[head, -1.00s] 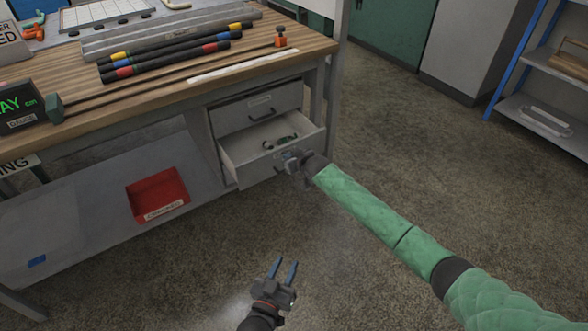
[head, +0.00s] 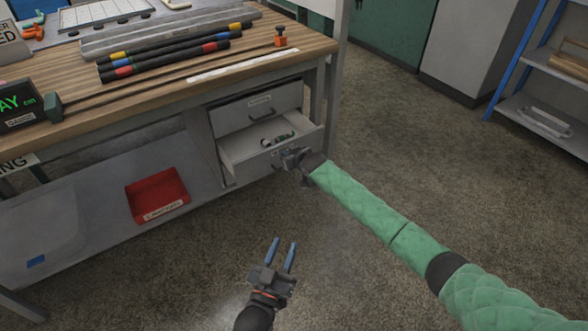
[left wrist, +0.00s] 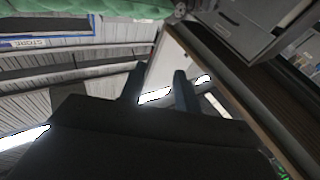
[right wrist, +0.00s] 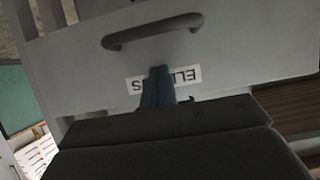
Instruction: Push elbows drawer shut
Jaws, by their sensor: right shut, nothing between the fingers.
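The elbows drawer (head: 250,162) is the lower grey drawer under the workbench and stands partly open, with a few small dark and pale fittings (head: 278,138) inside. My right gripper (head: 291,155) is at its front face. In the right wrist view the grey drawer front (right wrist: 240,55) shows a dark handle (right wrist: 152,33) and an upside-down white label (right wrist: 188,84), partly hidden by my shut, empty fingers (right wrist: 157,88). I cannot tell whether the fingertips touch the front. My left gripper (head: 283,256) is open and empty, low over the floor in front of the bench.
The drawer above (head: 258,108) is closed. A red bin (head: 157,197) sits on the bench's lower shelf. Hoses and rods (head: 170,58) lie on the wooden bench top. The floor to the right is clear up to the blue-framed shelving (head: 530,110).

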